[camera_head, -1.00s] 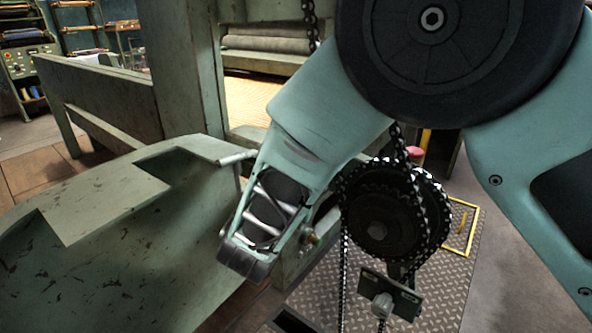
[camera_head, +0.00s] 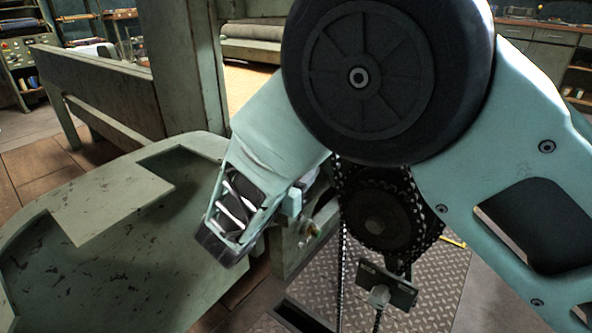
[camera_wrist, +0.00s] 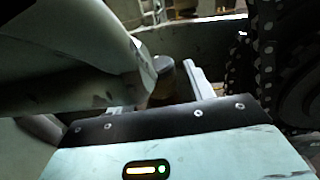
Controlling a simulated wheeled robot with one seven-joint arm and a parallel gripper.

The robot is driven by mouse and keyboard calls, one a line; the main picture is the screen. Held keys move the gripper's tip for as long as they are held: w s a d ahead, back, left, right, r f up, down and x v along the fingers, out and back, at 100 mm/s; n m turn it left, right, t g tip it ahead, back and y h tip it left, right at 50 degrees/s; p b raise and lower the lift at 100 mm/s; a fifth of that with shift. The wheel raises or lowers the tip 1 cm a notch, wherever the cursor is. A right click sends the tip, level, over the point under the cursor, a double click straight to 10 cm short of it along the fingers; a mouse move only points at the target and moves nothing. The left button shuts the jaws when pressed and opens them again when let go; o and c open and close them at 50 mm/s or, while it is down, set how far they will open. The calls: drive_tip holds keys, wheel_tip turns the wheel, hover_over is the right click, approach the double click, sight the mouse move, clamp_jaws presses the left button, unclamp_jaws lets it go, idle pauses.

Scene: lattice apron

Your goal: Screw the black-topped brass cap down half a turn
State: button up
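In the wrist view, a short upright cylinder with a dark grey top and a brown, brass-like body (camera_wrist: 165,83) stands just beyond my palm; it looks like the cap. My gripper (camera_wrist: 168,75) has a pale finger close along the cylinder's right side. The other finger is mostly hidden behind a large pale, rounded part at left, so contact and grip are unclear. In the head view, a small brass fitting (camera_head: 312,229) shows on the green machine frame, below and right of the pale end of my arm.
A black sprocket with a chain (camera_head: 376,222) sits close to the right of the fitting. A bracket (camera_head: 388,285) hangs below it. A worn green table with a notched edge (camera_head: 90,250) fills the left. A tread-plate floor (camera_head: 435,300) lies below.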

drive_tip(key=shift+s+a, duration=0.1)
drive_tip(key=p+v, duration=0.3)
drive_tip(key=v, duration=1.4)
drive_tip(key=shift+p, duration=0.3)
drive_tip(key=shift+a, duration=0.1)
drive_tip(key=s+d+m+g, duration=0.3)
drive_tip(key=d+m+g, duration=0.5)
drive_tip(key=d+g, duration=0.5)
drive_tip(key=s+d+r+m+g+y, duration=0.35)
drive_tip(key=s+d+m+y, duration=0.6)
drive_tip(key=s+m, duration=0.35)
wheel_tip(320, 180, up, 29)
drive_tip(key=m+p, duration=0.1)
drive_tip(key=p, duration=2.8)
drive_tip(key=shift+w+t, duration=0.3)
drive_tip(key=shift+t, duration=0.15)
